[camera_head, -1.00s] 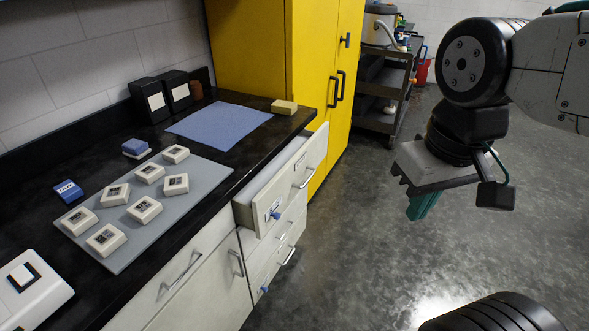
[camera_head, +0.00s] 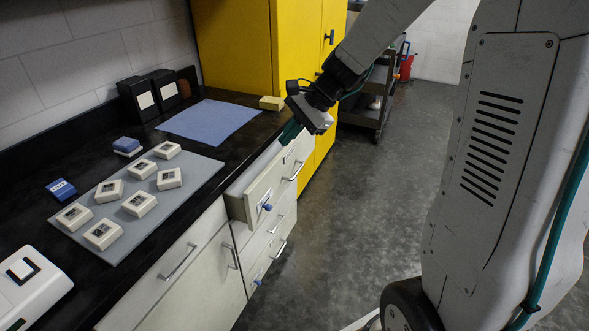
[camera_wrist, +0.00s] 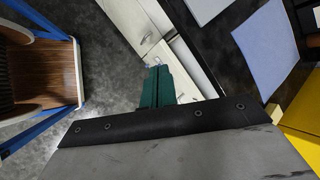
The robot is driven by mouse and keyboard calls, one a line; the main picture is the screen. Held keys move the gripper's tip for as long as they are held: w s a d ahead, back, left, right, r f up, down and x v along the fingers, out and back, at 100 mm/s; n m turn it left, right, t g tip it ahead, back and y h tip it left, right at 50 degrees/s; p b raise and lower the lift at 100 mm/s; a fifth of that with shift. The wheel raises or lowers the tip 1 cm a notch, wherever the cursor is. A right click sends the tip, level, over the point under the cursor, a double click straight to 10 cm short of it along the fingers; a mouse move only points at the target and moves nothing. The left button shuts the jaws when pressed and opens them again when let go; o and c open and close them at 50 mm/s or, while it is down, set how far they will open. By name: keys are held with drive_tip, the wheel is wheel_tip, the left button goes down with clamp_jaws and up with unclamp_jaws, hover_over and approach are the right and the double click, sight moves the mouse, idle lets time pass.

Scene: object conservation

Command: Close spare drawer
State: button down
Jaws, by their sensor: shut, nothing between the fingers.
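An open, pale top drawer (camera_head: 262,196) sticks out from under the black counter, with a handle on its front and a blue piece near its near end. I take it as the spare drawer; its label is too small to read. My gripper (camera_head: 289,133) has teal fingers, shut and empty, at the far end of this drawer, near its top edge. I cannot tell whether they touch it. In the wrist view the shut fingers (camera_wrist: 155,76) point toward the pale drawer (camera_wrist: 178,62), and they and the wrist hide part of it.
The counter holds a grey mat (camera_head: 193,187) with several white blocks, a blue mat (camera_head: 210,121), a yellow block (camera_head: 271,103) and black boxes. Lower drawers (camera_head: 268,250) are below. A yellow cabinet (camera_head: 245,50) and dark cart (camera_head: 365,115) stand behind.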

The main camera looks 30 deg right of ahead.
drive_tip(key=w+d+f+m+t, duration=0.2)
drive_tip(key=w+d+f+m, duration=0.65)
drive_tip(key=w+f, duration=0.2)
drive_tip(key=m+t, duration=0.2)
drive_tip(key=m, duration=0.3)
approach(288, 172)
drive_tip(key=shift+h, duration=0.4)
drive_tip(key=x, duration=0.2)
drive_tip(key=a+x, duration=0.1)
drive_tip(key=x, duration=0.2)
drive_tip(key=shift+s+r, duration=0.2)
drive_tip(key=shift+w+a+f, duration=0.15)
drive_tip(key=shift+w+f, duration=0.1)
drive_tip(key=shift+f, duration=0.05)
drive_tip(key=w+a, duration=0.3)
drive_tip(key=w, duration=0.2)
drive_tip(key=w+a, duration=0.2)
drive_tip(key=shift+w+a, duration=0.15)
drive_tip(key=shift+a, duration=0.2)
drive_tip(key=shift+w+r, duration=0.15)
drive_tip(key=shift+a, duration=0.1)
